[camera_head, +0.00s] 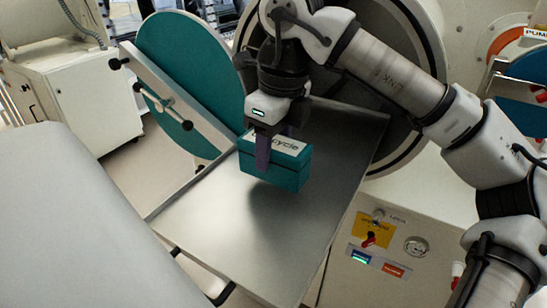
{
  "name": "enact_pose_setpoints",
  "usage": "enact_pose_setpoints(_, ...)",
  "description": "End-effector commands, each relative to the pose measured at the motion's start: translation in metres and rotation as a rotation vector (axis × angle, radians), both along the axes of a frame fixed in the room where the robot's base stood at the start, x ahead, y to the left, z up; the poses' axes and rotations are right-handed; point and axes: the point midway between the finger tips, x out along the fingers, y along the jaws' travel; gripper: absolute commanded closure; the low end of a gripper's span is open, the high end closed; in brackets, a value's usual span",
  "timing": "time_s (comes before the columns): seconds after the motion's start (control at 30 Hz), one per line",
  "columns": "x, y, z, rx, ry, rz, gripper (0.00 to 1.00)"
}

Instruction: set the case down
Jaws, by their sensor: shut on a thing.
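The case (284,178) is a teal box with a pale label on top, partly reading "cycle". My gripper (264,150) comes down from above and is shut on the case. One dark finger lies against the near side; the other finger is hidden. The case is over the grey metal tray (225,215) that slopes out from the round opening. A dark shadow lies on the tray below the case. I cannot tell for sure whether the case touches the tray.
A round teal door (195,70) with a handle bar stands open at the left of the tray. The round port rim (425,70) is behind my arm. A control panel (385,245) with a yellow plate and gauge is at lower right. The front of the tray is bare.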

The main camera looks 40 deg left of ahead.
Motion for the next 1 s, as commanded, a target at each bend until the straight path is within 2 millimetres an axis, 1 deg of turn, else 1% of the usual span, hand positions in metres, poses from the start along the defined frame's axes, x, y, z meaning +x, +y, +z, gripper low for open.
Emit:
enact_pose_setpoints(0.1, 0.0, 0.0, -0.02, -0.001, 0.003, 0.001, 0.82)
enact_pose_setpoints(0.2, 0.0, 0.0, -0.029, 0.001, 0.001, 0.001, 0.82)
enact_pose_setpoints(0.43, 0.0, 0.0, -0.029, 0.001, 0.0, 0.0, 0.82)
enact_pose_setpoints(0.57, 0.0, 0.0, -0.034, 0.0, 0.0, 0.0, 0.82)
enact_pose_setpoints(0.6, 0.0, 0.0, -0.032, 0.0, 0.0, 0.0, 0.47)
enact_pose_setpoints(0.7, 0.0, 0.0, -0.032, 0.0, 0.001, 0.0, 0.34)
enact_pose_setpoints(0.73, 0.0, 0.0, -0.032, 0.0, 0.001, 0.0, 0.31)
enact_pose_setpoints(1.0, 0.0, 0.0, -0.031, 0.0, 0.001, 0.001, 0.31)
